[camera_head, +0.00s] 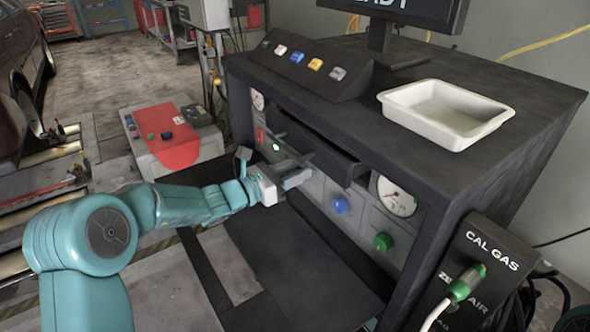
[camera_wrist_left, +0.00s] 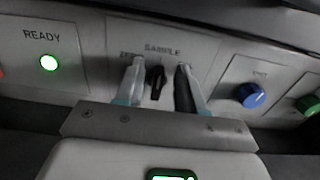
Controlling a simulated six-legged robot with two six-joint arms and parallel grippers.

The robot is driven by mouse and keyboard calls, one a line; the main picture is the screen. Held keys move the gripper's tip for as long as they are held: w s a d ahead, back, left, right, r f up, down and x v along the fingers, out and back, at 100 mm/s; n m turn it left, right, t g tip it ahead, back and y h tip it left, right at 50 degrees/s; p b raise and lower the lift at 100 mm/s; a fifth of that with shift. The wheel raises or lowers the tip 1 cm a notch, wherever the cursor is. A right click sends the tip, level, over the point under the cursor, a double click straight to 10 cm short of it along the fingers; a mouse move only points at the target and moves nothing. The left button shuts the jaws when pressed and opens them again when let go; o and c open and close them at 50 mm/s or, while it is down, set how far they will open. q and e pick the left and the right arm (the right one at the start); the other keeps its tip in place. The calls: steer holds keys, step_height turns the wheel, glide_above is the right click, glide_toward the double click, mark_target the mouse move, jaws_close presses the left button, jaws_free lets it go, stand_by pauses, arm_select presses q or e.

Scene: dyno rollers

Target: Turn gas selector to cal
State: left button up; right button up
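The gas selector is a small black knob (camera_wrist_left: 155,80) on a grey panel under the word SAMPLE in the left wrist view. It points roughly upward. A label at its upper left is partly covered by a finger, and the right label is hidden. My left gripper (camera_wrist_left: 160,82) has one finger on each side of the knob. The fingers are apart, with a visible gap on both sides. In the head view my left gripper (camera_head: 295,176) is at the cabinet's front panel, and the knob cannot be made out there. My right gripper is not in view.
A lit green READY lamp (camera_wrist_left: 49,63) is left of the selector. A blue knob (camera_head: 340,205), a green knob (camera_head: 383,241) and a gauge (camera_head: 397,196) are to the right. A black drawer-like ledge (camera_head: 315,148) overhangs the panel. A white tray (camera_head: 445,112) sits on the cabinet top.

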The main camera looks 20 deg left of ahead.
arm_select(q)
steer(key=shift+w, duration=0.15)
jaws_close()
steer(key=m+b, duration=0.2)
steer(key=b, duration=0.2)
steer(key=m+b, duration=0.3)
steer(key=b, duration=0.2)
steer(key=d+f+m+b, duration=0.1)
steer(key=m+b, duration=0.2)
steer(key=b, duration=0.2)
steer(key=shift+s, duration=0.4)
steer(key=shift+r+m+b, duration=0.1)
steer(key=shift+m+b, duration=1)
steer(key=shift+b, duration=0.4)
jaws_free()
steer(key=shift+s, duration=0.1)
